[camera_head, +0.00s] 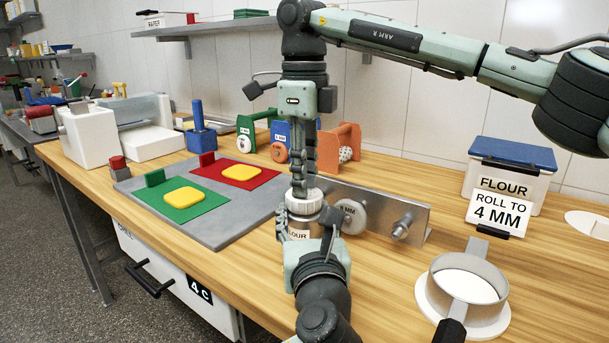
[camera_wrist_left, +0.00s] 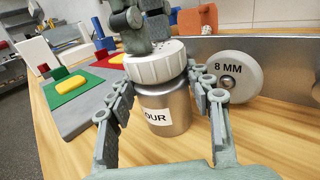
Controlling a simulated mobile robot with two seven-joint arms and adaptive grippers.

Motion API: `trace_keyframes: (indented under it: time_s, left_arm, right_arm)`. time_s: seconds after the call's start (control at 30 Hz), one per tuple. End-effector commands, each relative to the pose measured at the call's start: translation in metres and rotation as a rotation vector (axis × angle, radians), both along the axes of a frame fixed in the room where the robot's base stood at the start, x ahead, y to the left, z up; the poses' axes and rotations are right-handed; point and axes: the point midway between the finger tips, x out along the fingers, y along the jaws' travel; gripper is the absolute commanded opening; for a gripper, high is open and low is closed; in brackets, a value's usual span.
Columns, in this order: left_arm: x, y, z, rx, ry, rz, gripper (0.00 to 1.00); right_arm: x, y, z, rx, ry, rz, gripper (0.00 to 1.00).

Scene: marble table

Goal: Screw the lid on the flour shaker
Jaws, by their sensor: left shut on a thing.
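The flour shaker (camera_head: 299,232) is a metal cylinder with a white FLOUR label, upright near the middle of the table. It also shows in the left wrist view (camera_wrist_left: 168,108). A white ribbed lid (camera_head: 304,202) with small holes sits on its top; it also shows in the left wrist view (camera_wrist_left: 155,64). Whether its thread is engaged cannot be seen. My left gripper (camera_head: 303,238) is shut around the shaker's body, one finger on each side. My right gripper (camera_head: 302,182) points straight down with its fingertips at the lid; its finger gap is not clear.
A metal plate with an 8 MM roller (camera_head: 350,216) stands close behind the shaker. A grey board (camera_head: 150,190) with green and red mats lies left. A round sieve (camera_head: 467,280) is front right. A blue-lidded flour bin (camera_head: 510,170) stands at back right.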

Motion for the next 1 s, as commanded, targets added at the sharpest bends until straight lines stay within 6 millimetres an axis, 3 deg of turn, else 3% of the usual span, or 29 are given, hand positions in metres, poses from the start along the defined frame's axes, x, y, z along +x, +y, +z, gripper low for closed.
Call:
trace_keyframes:
  time_s: [1.0]
  left_arm:
    - [-0.0004,-0.0002,0.0008,-0.001,-0.002,-0.001,0.00]
  right_arm:
    - [0.0003,0.0000,-0.0020,-0.001,0.002,-0.001,0.14]
